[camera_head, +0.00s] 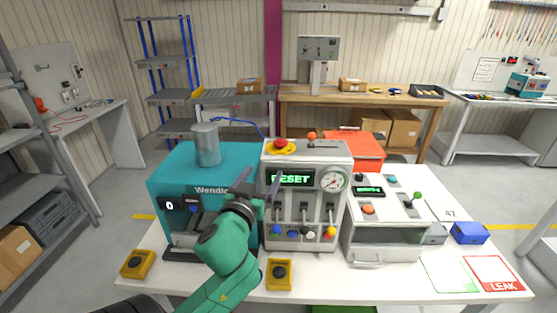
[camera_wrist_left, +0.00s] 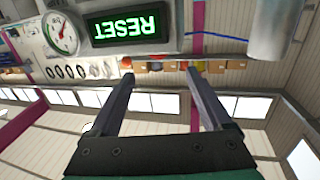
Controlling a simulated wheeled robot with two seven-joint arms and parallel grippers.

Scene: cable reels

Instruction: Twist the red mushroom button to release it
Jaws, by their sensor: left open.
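The red mushroom button (camera_head: 281,143) sits on a yellow base on top of the grey control box (camera_head: 342,156), towards its left side. The box front has a green RESET display (camera_head: 290,179), which also shows upside down in the left wrist view (camera_wrist_left: 125,25). My left gripper (camera_head: 258,181) is open and empty, fingers pointing up, in front of the box's upper left part. It is lower than the button and apart from it. In the left wrist view small red and yellow shapes show beyond the fingers; I cannot tell which is the button.
A teal machine (camera_head: 170,185) with a grey cylinder (camera_head: 207,145) stands left of the box. An orange ball knob (camera_head: 312,136) is right of the button. A white unit (camera_head: 383,240) stands at the right. Yellow boxes (camera_head: 138,264) lie along the table's front edge.

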